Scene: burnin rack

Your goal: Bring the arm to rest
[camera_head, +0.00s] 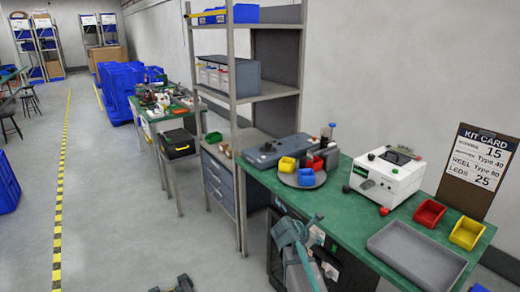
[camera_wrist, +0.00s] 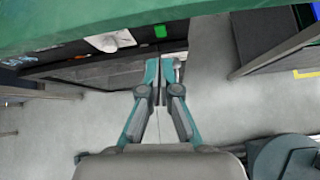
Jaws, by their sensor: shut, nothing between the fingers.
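My gripper (camera_wrist: 160,72) shows in the wrist view with its two teal and grey fingers together and nothing held between them. It is off the front edge of the green bench (camera_wrist: 60,35), with grey floor behind it. In the head view, teal and grey parts of my arm show at the lower middle, in front of the bench's dark underside. The fingertips cannot be made out clearly there.
The green bench (camera_head: 352,214) carries a white tester (camera_head: 388,176), a grey tray (camera_head: 416,254), red (camera_head: 429,213) and yellow bins (camera_head: 467,233), and a kit card (camera_head: 480,160). A metal shelf (camera_head: 238,100) stands beyond. Open floor (camera_head: 120,220) lies left.

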